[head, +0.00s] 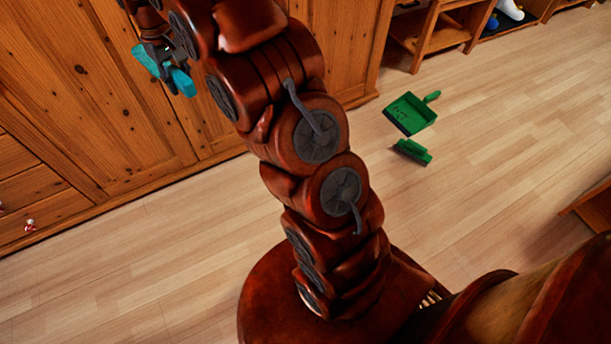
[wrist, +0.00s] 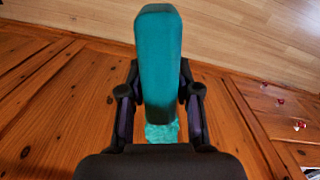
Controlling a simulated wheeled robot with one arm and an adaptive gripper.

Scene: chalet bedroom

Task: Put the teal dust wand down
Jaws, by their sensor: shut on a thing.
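The teal dust wand (head: 180,82) is held by my gripper (head: 160,58) at the upper left of the head view, in front of the wooden cabinet. In the wrist view the wand (wrist: 158,60) fills the middle, its flat teal length pointing away from my gripper (wrist: 158,100). The two dark fingers press on its sides. A lighter teal part shows between the fingers near the palm. The wand is in the air, apart from the floor.
A wooden cabinet (head: 110,110) with doors and drawers stands along the left and back. A green dustpan (head: 411,113) and a green brush (head: 412,151) lie on the light wooden floor (head: 480,190). Open shelves (head: 430,30) stand at the back right. The floor at lower left is clear.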

